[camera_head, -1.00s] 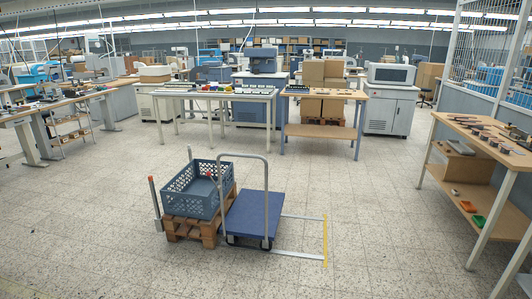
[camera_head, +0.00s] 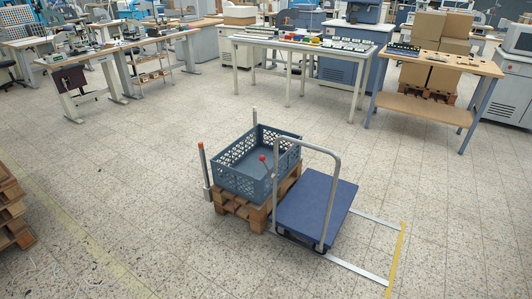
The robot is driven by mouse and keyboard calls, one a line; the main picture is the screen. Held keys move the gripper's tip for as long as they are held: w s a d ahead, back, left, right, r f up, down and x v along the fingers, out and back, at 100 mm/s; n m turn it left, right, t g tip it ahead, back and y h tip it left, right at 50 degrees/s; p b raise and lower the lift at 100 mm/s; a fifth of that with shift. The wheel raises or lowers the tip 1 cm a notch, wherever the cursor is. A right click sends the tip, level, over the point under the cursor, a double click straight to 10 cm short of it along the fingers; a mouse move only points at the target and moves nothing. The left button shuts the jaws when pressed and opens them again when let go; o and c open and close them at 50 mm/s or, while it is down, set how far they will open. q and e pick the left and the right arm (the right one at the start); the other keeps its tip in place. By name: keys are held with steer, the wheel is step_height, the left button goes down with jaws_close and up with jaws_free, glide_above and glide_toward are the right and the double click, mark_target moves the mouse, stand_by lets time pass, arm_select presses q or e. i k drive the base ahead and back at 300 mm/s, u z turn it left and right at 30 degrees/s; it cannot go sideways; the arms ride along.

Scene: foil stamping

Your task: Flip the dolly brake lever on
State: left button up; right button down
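The dolly (camera_head: 312,207) stands on the tiled floor right of centre, with a blue flat deck and an upright grey tube handle (camera_head: 333,190). Neither of my grippers is in view.
Floor markings (camera_head: 396,258) lie right of the dolly. Worktables stand behind. The floor in front is clear; stacked pallets (camera_head: 12,215) stand left.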

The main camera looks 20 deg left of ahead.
mark_target(262, 158)
steer(key=u, duration=1.9)
steer(key=i, duration=2.45)
steer(key=z, duration=1.1)
